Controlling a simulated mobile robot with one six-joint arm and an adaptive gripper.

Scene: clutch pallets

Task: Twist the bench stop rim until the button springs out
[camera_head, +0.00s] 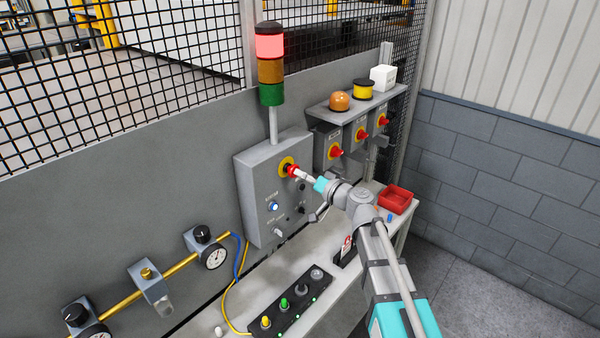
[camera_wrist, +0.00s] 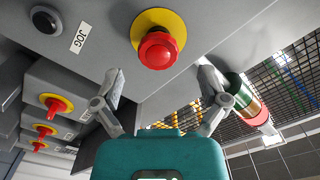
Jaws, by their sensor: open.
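The bench stop is a red mushroom button (camera_head: 292,171) on a yellow round plate, on the front of a grey control box (camera_head: 262,190). In the wrist view the red button (camera_wrist: 157,52) stands off its yellow plate (camera_wrist: 150,18), at the upper middle. My gripper (camera_head: 305,178) is just in front of the button in the head view. In the wrist view my gripper (camera_wrist: 161,76) has its fingers spread wide, one on each side of the button's line. The fingertips look short of the red rim and are not closed on it.
A stack light (camera_head: 270,60) with its red section lit stands above the box. Red-and-yellow switches (camera_head: 335,152) sit close on the right. Below are a lit blue button (camera_head: 274,207), a red bin (camera_head: 395,199) and a pendant strip (camera_head: 290,302). Gauges and yellow pipe line the left wall.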

